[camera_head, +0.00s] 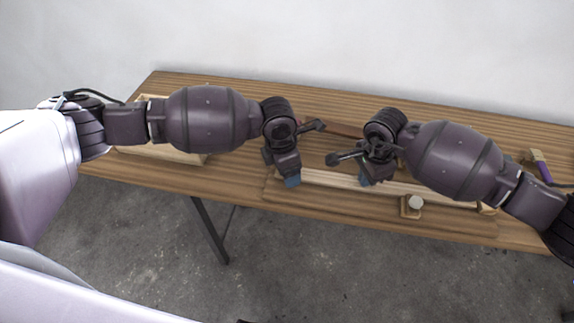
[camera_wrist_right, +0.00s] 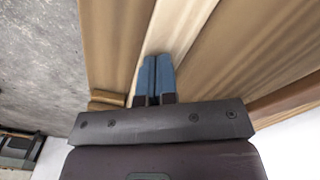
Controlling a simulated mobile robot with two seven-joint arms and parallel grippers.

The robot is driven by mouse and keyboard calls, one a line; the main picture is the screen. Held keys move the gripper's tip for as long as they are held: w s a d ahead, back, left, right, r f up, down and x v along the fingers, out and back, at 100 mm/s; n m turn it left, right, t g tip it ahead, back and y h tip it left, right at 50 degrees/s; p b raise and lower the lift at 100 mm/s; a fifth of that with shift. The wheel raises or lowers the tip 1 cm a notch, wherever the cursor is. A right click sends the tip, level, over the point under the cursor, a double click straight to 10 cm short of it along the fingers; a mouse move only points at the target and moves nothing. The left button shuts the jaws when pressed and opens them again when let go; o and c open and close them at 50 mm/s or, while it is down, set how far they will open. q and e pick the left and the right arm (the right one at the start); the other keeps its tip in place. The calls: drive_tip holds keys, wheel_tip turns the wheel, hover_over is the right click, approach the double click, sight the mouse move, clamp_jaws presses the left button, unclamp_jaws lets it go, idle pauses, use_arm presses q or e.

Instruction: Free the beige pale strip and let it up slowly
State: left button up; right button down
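The beige pale strip (camera_head: 335,181) lies lengthwise near the table's front edge and runs right, partly hidden by my right arm. It also shows in the right wrist view (camera_wrist_right: 181,30), running away beyond my fingers. My right gripper (camera_head: 366,181) points down at the strip. In the wrist view its blue fingertips (camera_wrist_right: 154,68) are together with only a thin dark line between them, over the strip; whether they touch it I cannot tell. My left gripper (camera_head: 292,181) is at the strip's left end, its blue tips showing as one block with no gap.
A small wooden block with a round pale knob (camera_head: 415,202) stands in front of the strip. A wooden tray (camera_head: 185,157) sits at the left, partly behind my left arm. A purple-handled brush (camera_head: 541,170) lies at the far right. The table (camera_head: 235,190) has bare room front left.

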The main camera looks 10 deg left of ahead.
use_arm(q)
drive_tip(key=shift+w+r+m, duration=0.15)
drive_tip(key=shift+m, duration=0.15)
drive_tip(key=shift+a, duration=0.1)
drive_tip(key=shift+s+d+m, duration=0.25)
drive_tip(key=shift+d+m, duration=0.15)
drive_tip(key=shift+m, duration=0.1)
drive_tip(key=shift+a+f, duration=0.2)
drive_tip(key=shift+a, duration=0.1)
drive_tip(key=o, duration=0.9)
drive_tip(key=shift+a, duration=0.1)
drive_tip(key=shift+c, duration=0.2)
drive_tip(key=shift+w+n, duration=0.2)
drive_tip(key=shift+n, duration=1.1)
